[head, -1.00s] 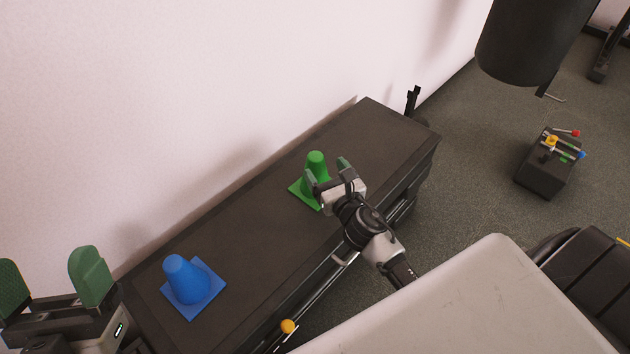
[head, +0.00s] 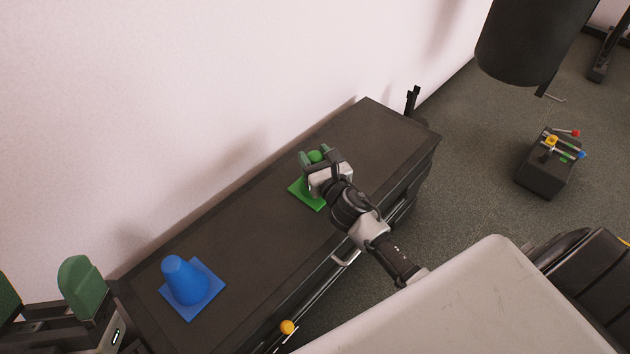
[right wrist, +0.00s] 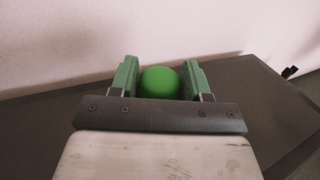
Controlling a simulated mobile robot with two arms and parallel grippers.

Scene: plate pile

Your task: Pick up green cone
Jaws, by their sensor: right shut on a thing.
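The green cone (head: 314,200) stands upright on its square base on top of the dark cabinet (head: 250,205), near the wall. Its rounded top (right wrist: 160,83) shows in the right wrist view between the two green finger pads. My right gripper (head: 316,158) is shut on the upper part of the cone, with one finger on each side. The gripper hides much of the cone's body in the head view. My left gripper (head: 40,290) is at the lower left, empty, with its fingers wide apart; one finger is partly cut off by the picture's edge.
A blue cone (head: 186,281) stands on the cabinet's near left part. The white wall (head: 150,110) runs close behind the cabinet. A small dark box with coloured knobs (head: 547,170) is on the floor at right. The cabinet top between the cones is clear.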

